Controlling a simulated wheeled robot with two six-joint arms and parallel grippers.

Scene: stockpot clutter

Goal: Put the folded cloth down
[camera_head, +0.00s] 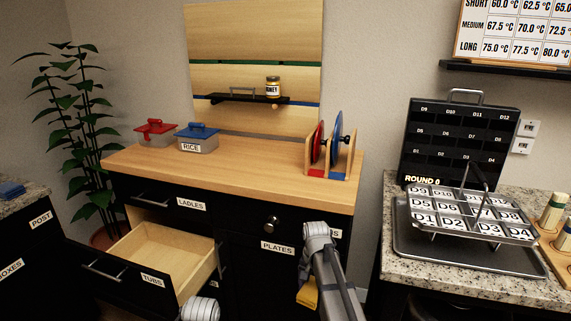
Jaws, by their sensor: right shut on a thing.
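My right arm reaches in front of the cabinet, and my right gripper (308,283) is low at its right door. It is shut on a small yellow piece, which looks like the folded cloth (306,296). The cloth hangs in the air, mostly hidden by the gripper and arm. Only a ribbed part of my left arm shows at the bottom edge; my left gripper's fingers are out of view.
The TUBS drawer (150,245) stands open and looks empty. The wooden top (240,163) is clear in the middle, between a red-lidded box (155,133), the RICE box (198,138) and a plate rack (335,160). A metal tray (420,245) with labelled cards stands right.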

